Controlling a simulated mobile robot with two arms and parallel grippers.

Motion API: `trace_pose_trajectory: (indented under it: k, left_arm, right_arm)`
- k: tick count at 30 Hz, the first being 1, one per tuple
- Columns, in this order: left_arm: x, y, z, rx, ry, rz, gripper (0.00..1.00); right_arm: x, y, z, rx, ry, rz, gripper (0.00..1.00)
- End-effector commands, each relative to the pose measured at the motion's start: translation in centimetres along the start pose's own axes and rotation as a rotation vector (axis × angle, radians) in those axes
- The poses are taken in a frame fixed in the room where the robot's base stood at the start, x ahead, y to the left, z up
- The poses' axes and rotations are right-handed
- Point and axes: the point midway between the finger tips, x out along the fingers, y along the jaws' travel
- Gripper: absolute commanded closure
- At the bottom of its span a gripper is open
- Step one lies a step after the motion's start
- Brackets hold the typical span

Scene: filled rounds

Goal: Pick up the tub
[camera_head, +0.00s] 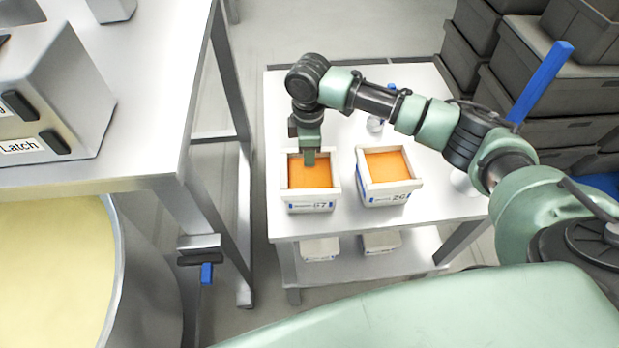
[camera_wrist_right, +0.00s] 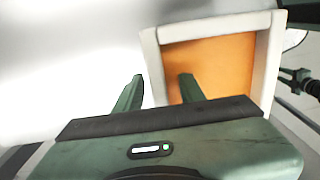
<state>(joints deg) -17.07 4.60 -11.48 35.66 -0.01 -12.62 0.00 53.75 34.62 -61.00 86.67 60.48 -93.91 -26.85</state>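Two white square tubs filled with orange stand side by side on a white cart: the left tub (camera_head: 311,205) and the right tub (camera_head: 388,195). Each has a blue-marked label on its front. My right gripper (camera_head: 309,158) points down at the far part of the left tub. In the right wrist view, this gripper (camera_wrist_right: 162,82) is open, with one finger over the orange filling and the other outside a wall of the tub (camera_wrist_right: 152,62). That wall lies between the fingers, apparently not pinched. Finger depth against the rim is hard to judge. My left gripper is not in view.
Dark crates (camera_head: 535,90) are stacked at right; a metal table (camera_head: 150,110) and round vat (camera_head: 118,270) stand left.

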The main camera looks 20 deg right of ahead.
Motion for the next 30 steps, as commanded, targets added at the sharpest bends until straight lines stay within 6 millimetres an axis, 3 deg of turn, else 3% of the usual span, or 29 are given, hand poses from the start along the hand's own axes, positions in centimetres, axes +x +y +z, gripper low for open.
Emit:
trace_pose_trajectory:
  k: [6,14,18,30]
  left_arm:
    - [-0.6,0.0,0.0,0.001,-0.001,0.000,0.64]
    - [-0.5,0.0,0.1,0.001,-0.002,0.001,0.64]
    - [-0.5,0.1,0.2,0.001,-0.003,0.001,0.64]
    - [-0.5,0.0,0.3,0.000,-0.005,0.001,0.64]
  right_arm:
    - [2.7,-0.1,0.0,-0.001,-0.001,0.000,0.61]
    - [3.0,-0.1,0.0,-0.001,0.000,0.001,0.61]
    - [3.0,-0.1,0.0,-0.001,0.000,0.001,1.00]
    - [3.0,-0.1,0.0,-0.001,0.000,0.001,1.00]
